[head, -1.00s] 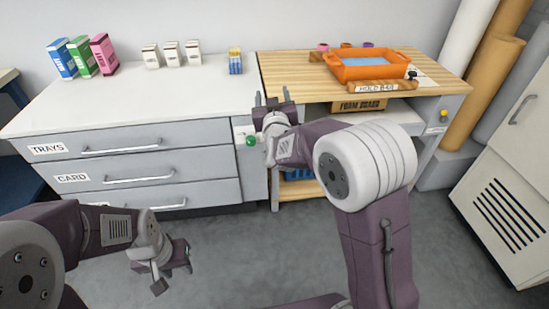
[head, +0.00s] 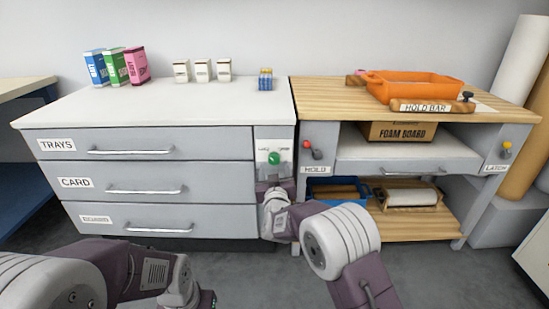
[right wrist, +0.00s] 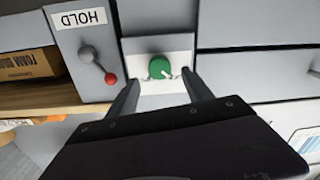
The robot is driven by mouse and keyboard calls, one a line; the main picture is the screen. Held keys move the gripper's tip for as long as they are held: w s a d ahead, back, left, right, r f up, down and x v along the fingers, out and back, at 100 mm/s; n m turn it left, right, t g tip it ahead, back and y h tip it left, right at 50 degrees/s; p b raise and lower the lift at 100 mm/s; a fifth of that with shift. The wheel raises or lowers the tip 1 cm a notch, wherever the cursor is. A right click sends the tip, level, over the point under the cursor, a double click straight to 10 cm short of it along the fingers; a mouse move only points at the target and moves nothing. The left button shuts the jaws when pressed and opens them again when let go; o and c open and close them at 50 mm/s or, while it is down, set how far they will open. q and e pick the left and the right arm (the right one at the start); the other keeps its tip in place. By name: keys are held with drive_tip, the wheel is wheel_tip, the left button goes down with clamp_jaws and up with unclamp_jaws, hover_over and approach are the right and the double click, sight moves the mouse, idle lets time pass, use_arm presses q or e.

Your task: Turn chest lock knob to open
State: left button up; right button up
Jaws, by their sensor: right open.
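The grey drawer chest (head: 150,140) stands at the left in the head view, with drawers labelled TRAYS and CARD and a lower one. Its green lock knob (head: 274,158) sits on a white plate at the chest's upper right. My right gripper (head: 274,183) is just below and in front of the knob. In the right wrist view the knob (right wrist: 160,68) lies between the tips of my open right gripper (right wrist: 160,77), with space on both sides; it does not hold it. My left gripper (head: 206,299) is at the bottom edge, partly cut off.
Right of the chest is a wooden-topped bench (head: 330,92) with an orange tray (head: 415,90). A red-tipped lever (head: 312,152) labelled HOLD is close beside the knob. A yellow-tipped LATCH lever (head: 506,150) is farther right. Boxes stand at the back of the chest top.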

sight(274, 160)
drive_tip(key=w, duration=0.1)
drive_tip(key=w+b, duration=0.1)
drive_tip(key=w, duration=0.1)
drive_tip(key=w+b, duration=0.1)
drive_tip(key=shift+w+f, duration=0.2)
drive_tip(key=shift+f, duration=0.05)
drive_tip(key=shift+w+r, duration=0.15)
drive_tip(key=shift+w, duration=0.3)
drive_tip(key=shift+c, duration=0.2)
clamp_jaws()
